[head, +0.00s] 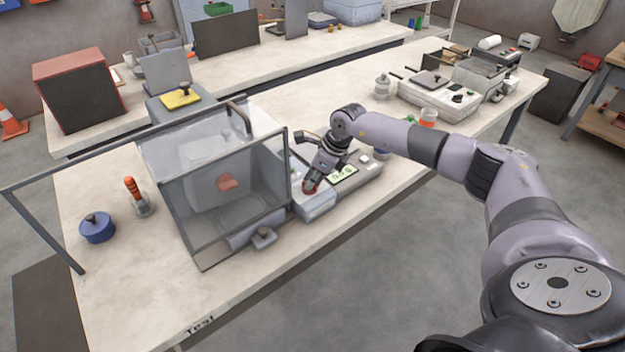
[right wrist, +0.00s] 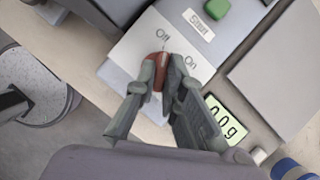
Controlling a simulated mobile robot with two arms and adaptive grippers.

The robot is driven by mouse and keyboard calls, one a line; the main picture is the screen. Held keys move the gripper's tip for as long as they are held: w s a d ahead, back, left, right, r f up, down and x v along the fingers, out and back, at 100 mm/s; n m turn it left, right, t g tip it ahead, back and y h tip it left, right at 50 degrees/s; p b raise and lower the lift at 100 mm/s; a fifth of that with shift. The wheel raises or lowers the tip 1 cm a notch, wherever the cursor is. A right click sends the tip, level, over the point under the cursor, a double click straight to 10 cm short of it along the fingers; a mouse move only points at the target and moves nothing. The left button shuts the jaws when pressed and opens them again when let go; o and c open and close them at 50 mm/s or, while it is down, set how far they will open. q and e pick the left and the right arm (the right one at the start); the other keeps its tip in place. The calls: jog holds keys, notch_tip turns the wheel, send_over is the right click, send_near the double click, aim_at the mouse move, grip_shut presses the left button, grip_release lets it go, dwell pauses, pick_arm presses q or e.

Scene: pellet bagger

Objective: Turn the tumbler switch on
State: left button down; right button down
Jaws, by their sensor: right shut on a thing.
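The red tumbler switch (right wrist: 158,62) sits on a pale panel (right wrist: 135,48) with the printed words "Off" and "On". Its pale mark points up towards "Off"; "On" is to the right of it. My right gripper (right wrist: 163,76) is shut on the switch, one finger on each side, and partly hides it. In the head view my right gripper (head: 313,183) reaches down to the front-left part of the bench machine (head: 352,186), where a bit of red shows at the fingertips. My left gripper is not in view.
A green "Start" button (right wrist: 216,8) and a lit display (right wrist: 226,117) are near the switch. A clear-walled box (head: 222,218) with a dark frame stands just left of my right gripper. An orange-handled tool (head: 134,192) and a blue lidded pot (head: 97,228) stand further left.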

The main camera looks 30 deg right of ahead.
jog(key=shift+a+m, duration=0.1)
jog(key=shift+m, duration=0.2)
jog(key=shift+m+h, duration=0.5)
jog(key=shift+m, duration=0.4)
jog(key=m, duration=0.1)
jog(key=m+h, duration=0.1)
jog(key=shift+a+f+m+t, duration=0.2)
jog(key=shift+m+t, duration=0.1)
jog(key=shift+m, duration=0.1)
jog(key=m+b, duration=0.1)
jog(key=m, duration=0.1)
jog(key=m+h+b, duration=0.1)
jog(key=m+b, duration=0.1)
jog(key=shift+a+h, duration=0.15)
jog(key=shift+h, duration=0.15)
jog(key=shift+r+m+h+b, duration=0.15)
jog(key=shift+m+h+b, duration=0.5)
jog(key=shift+m, duration=0.65)
jog(key=c, duration=1.7)
grip_release()
